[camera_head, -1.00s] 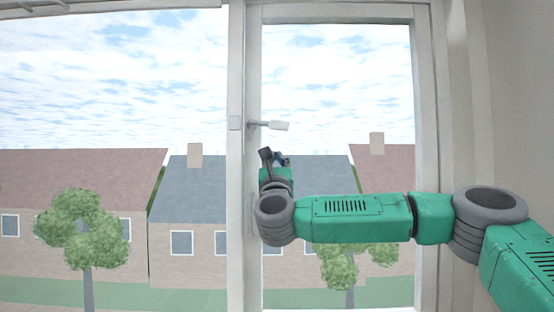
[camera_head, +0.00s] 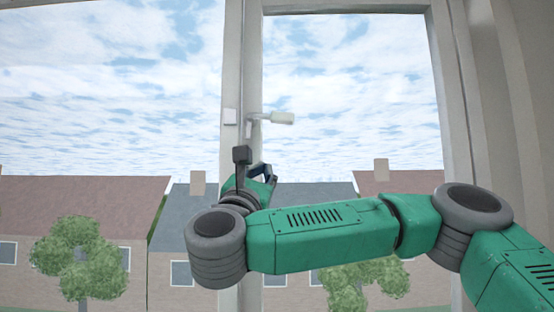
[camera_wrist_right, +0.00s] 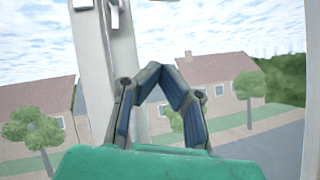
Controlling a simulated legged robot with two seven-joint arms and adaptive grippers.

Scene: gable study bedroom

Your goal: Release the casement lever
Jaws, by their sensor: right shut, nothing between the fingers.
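The casement lever (camera_head: 270,118) is a pale handle on the window's upright frame. It points to the right, roughly level, with its grip out over the right pane. A small light plate (camera_head: 230,116) sits on the post just left of it. My right gripper (camera_head: 263,170) is below the lever and apart from it. In the right wrist view my right gripper (camera_wrist_right: 163,70) has its fingertips together with nothing between them. Part of the lever's fitting shows at the top of that view (camera_wrist_right: 115,14). My left gripper is not in view.
The window post (camera_head: 255,60) stands behind my right gripper. The right casement's side frame (camera_head: 447,90) and the wall (camera_head: 525,70) lie to the right, behind my arm. Houses and trees are outside the glass. The space around the lever is clear.

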